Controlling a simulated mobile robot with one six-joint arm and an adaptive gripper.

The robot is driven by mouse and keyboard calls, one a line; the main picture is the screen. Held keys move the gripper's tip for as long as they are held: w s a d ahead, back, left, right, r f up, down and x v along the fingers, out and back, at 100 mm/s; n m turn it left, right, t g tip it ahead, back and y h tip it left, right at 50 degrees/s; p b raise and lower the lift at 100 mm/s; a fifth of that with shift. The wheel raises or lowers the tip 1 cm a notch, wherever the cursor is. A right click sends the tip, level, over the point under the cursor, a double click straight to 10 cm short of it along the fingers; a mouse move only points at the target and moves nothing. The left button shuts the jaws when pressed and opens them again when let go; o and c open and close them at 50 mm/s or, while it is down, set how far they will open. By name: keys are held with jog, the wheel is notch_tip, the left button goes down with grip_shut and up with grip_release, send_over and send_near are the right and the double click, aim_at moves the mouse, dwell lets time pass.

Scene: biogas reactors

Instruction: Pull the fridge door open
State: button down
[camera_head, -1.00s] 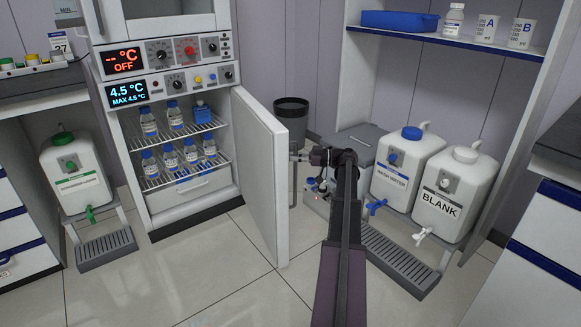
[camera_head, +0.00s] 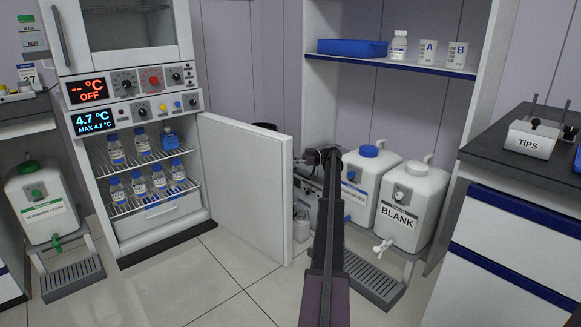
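The white fridge door (camera_head: 245,190) stands wide open, swung out to the right of the fridge. The fridge interior (camera_head: 150,180) is exposed, with bottles (camera_head: 138,184) on two wire racks and a drawer below. My gripper (camera_head: 305,160) is at the far side of the door, by its right edge. It is small and partly hidden by my arm, so I cannot tell whether its fingers are closed or touch the handle. The door handle is not clearly visible.
White canisters, one marked BLANK (camera_head: 410,205), stand right of my arm above a drip tray (camera_head: 372,280). A shelf (camera_head: 390,66) holds a blue tray and cups. A drawer cabinet (camera_head: 510,250) is at the right. Floor before the fridge is clear.

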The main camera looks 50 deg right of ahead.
jog(key=shift+w+d, duration=0.35)
jog(key=shift+d, duration=0.25)
jog(key=c, duration=0.6)
grip_release()
jog(key=shift+s, duration=0.15)
jog(key=shift+s+r, duration=0.1)
